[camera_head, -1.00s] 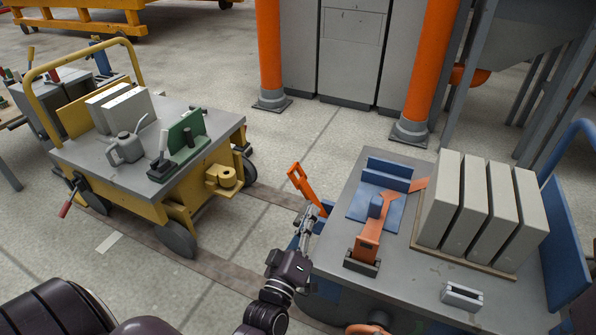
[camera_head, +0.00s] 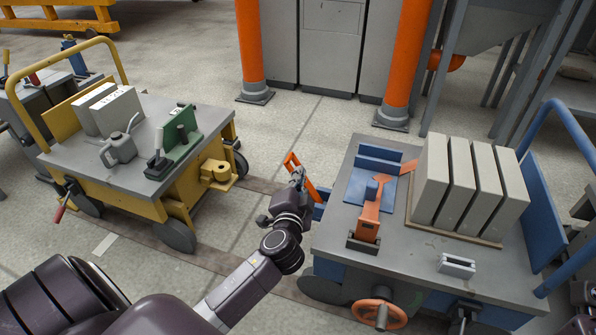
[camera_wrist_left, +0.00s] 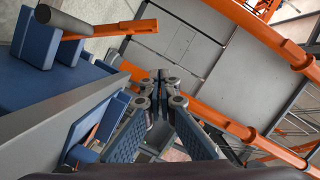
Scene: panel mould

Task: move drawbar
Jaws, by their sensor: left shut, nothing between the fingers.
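The drawbar (camera_head: 311,190) is an orange bar with a loop-shaped top, standing tilted at the left side of the blue cart (camera_head: 335,222). My left gripper (camera_head: 297,175) is at the drawbar's upper part in the head view and hides some of it. Its fingers are shut with nothing between them. Whether they touch the drawbar I cannot tell. In the left wrist view the closed fingertips (camera_wrist_left: 160,76) meet near the middle, with orange bars behind; which of these is the drawbar is unclear.
On the blue cart are an orange lever (camera_head: 370,215), several pale panels (camera_head: 462,180) and a small grey block (camera_head: 457,265). An orange handwheel (camera_head: 380,313) is at its front. A yellow cart (camera_head: 135,187) stands left, with open floor between the carts.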

